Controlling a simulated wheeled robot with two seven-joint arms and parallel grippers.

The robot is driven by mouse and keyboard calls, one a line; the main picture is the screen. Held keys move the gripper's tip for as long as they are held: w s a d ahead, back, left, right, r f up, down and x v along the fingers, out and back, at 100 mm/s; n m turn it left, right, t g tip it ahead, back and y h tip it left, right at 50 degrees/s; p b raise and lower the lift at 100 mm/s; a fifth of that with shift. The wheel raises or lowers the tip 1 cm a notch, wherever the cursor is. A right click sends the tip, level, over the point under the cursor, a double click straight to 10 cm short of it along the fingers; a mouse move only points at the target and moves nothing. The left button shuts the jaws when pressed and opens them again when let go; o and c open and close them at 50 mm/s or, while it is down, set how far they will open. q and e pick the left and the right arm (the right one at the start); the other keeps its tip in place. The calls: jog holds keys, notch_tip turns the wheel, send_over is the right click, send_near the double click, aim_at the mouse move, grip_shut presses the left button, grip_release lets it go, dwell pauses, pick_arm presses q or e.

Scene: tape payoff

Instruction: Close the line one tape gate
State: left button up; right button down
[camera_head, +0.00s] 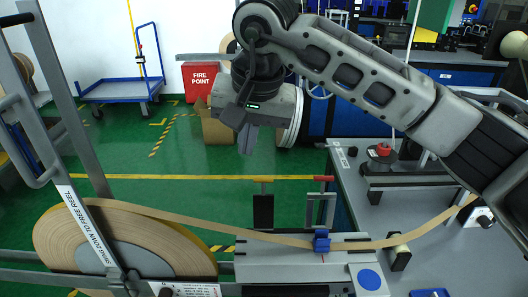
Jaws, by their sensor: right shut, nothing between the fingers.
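My right gripper (246,138) hangs at upper centre, fingers pointing down, shut and empty. It is in the air, apart from the tape and the fittings below. A tan tape (250,230) runs from a large reel (125,245) at lower left, across a pale block (285,262), to the right. A blue clip-like part (321,240) sits at the tape on this block. Behind it stand a grey frame with a red top (322,196) and a dark upright plate (263,211). I cannot tell which part is the line one gate. My left gripper is not in view.
A grey metal frame (62,110) rises at the left. A grey bench (350,185) with fittings and a red round part (384,149) lies at the right. A cardboard box (216,128), red fire point box (200,80) and blue trolley (120,90) stand behind on green floor.

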notch_tip(320, 180, up, 3)
jog(key=w+d+t+h, duration=0.1)
jog(key=w+d+h, duration=0.1)
jog(key=d, duration=0.1)
jog(key=p, duration=0.4)
send_over(263, 204)
jog(key=w, duration=0.3)
notch_tip(263, 204, down, 10)
jog(key=shift+s+r, duration=0.2)
jog(key=shift+r, duration=0.05)
jog(key=shift+d+b, duration=0.1)
jog(key=shift+b, duration=0.2)
